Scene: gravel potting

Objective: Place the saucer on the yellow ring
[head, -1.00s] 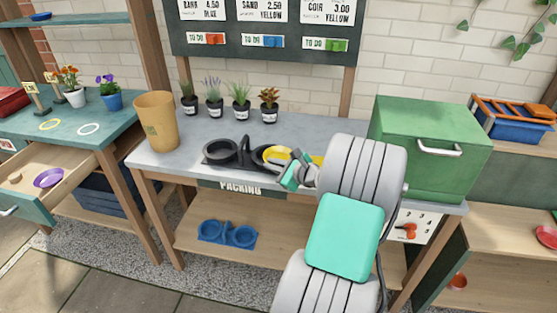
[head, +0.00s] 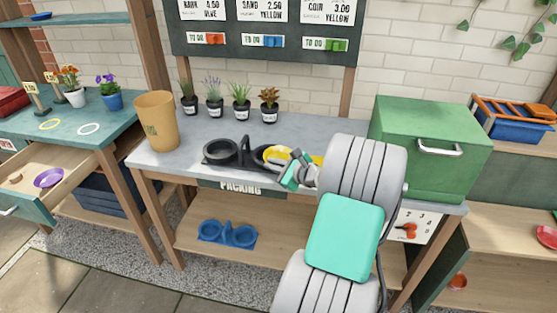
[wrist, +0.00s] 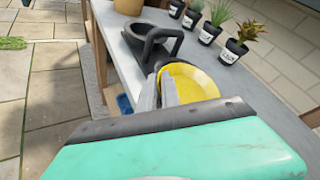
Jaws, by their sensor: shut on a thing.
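A yellow saucer (head: 272,153) sits at the right part of a black two-ring holder (head: 219,152) on the grey table. My gripper (head: 294,165) is at the saucer's right side. In the wrist view the fingers (wrist: 167,90) are shut on the near rim of the yellow saucer (wrist: 195,83). I cannot tell whether the saucer is lifted off the holder.
A tall tan pot (head: 156,121), several small potted plants (head: 214,106) and a green box (head: 428,150) stand on the grey table. A purple dish (head: 48,178) lies in the open drawer.

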